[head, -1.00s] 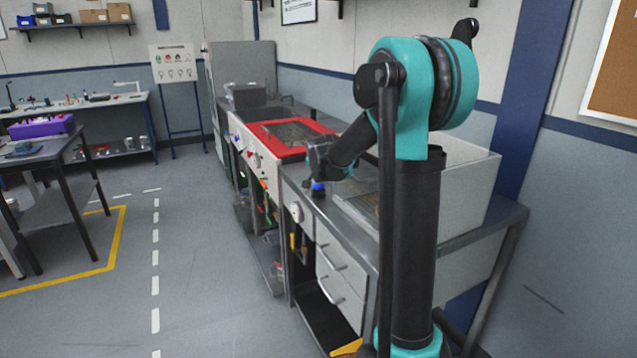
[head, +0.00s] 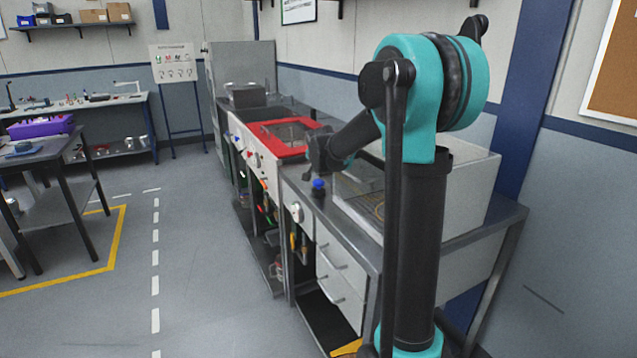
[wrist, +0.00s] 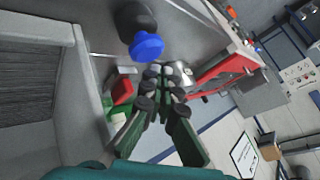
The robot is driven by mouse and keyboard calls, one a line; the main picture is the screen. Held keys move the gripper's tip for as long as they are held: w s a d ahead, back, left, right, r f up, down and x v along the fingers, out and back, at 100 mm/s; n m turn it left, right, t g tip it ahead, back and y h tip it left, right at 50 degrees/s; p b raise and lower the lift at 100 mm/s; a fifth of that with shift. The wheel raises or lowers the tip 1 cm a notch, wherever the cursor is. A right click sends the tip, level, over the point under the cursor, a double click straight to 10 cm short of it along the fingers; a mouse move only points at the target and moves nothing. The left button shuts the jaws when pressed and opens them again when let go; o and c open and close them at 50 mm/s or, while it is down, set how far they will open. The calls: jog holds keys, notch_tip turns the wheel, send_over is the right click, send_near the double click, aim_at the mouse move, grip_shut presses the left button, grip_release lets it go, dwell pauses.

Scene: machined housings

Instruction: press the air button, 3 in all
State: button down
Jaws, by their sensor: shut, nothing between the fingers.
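The air button has a blue cap (head: 319,184) on a dark round base and stands upright at the front left edge of the grey bench. In the wrist view its blue cap (wrist: 147,46) is near the top, just above and left of my fingertips. My gripper (head: 307,176) is shut and empty, beside the button on its far left side in the head view. Its fingers meet (wrist: 158,73) in the wrist view, with a small visible gap to the cap. I cannot tell how their heights compare.
A red-framed fixture (head: 290,137) lies farther back on the bench line. A white round control (head: 296,211) sits on the bench front. The floor (head: 205,260) to the left is clear.

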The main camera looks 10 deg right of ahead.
aim_at(319, 182)
jog(key=shift+r, duration=2.5)
notch_tip(319, 182, up, 4)
jog(key=shift+f, duration=0.15)
dwell(0.4)
jog(key=shift+f, duration=4.4)
jog(key=shift+f, duration=0.1)
jog(key=shift+f, duration=0.3)
